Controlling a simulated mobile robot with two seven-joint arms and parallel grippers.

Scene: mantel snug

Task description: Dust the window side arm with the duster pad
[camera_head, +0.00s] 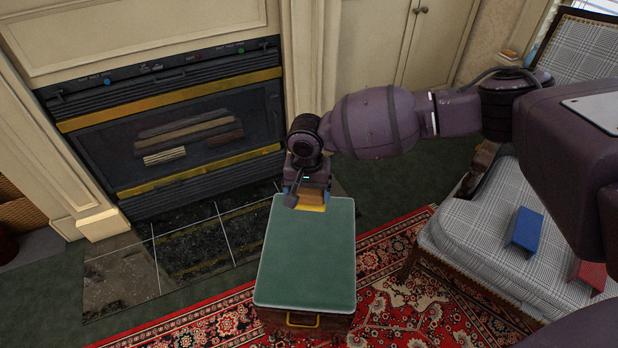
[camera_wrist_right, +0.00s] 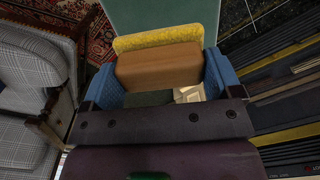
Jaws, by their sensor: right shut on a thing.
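The duster pad is a wooden block with a yellow underside (camera_head: 312,206). It is held in my right gripper (camera_head: 306,196) above the far edge of a green-topped box. In the right wrist view the duster pad (camera_wrist_right: 160,66) sits between the two blue fingers, its yellow face turned away from the camera. A checked armchair (camera_head: 480,236) stands at the right, partly hidden by my right arm. One dark wooden chair arm (camera_head: 479,166) shows on its left side; I cannot tell whether it is the window side arm. The chair's other side is hidden. My left gripper is out of view.
The green-topped box (camera_head: 305,255) stands on the red patterned rug (camera_head: 400,310). A blue object (camera_head: 523,230) and a red object (camera_head: 590,273) lie on the chair seat. The fireplace (camera_head: 180,130) is at the left.

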